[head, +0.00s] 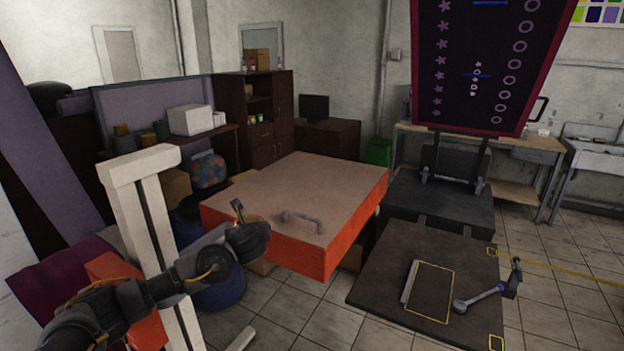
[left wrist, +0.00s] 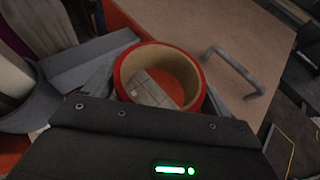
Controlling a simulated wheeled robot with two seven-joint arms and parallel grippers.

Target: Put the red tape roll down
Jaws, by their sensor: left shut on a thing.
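The red tape roll (left wrist: 199,94) is a red ring with a beige inner wall in the left wrist view. My left gripper (left wrist: 157,84) is shut on it, with grey fingers on both sides. Tiled floor and a red-orange surface show through its hole. In the head view my left gripper (head: 241,212) is near the left front edge of the orange-sided table (head: 285,185); the roll is not clearly visible there, mostly hidden by the gripper. My right gripper is not in view.
The table's beige top is bare except for a grey handle (head: 302,217) near its front edge. A dark platform (head: 390,250) with yellow outlines and a lever (head: 480,298) lies at right.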

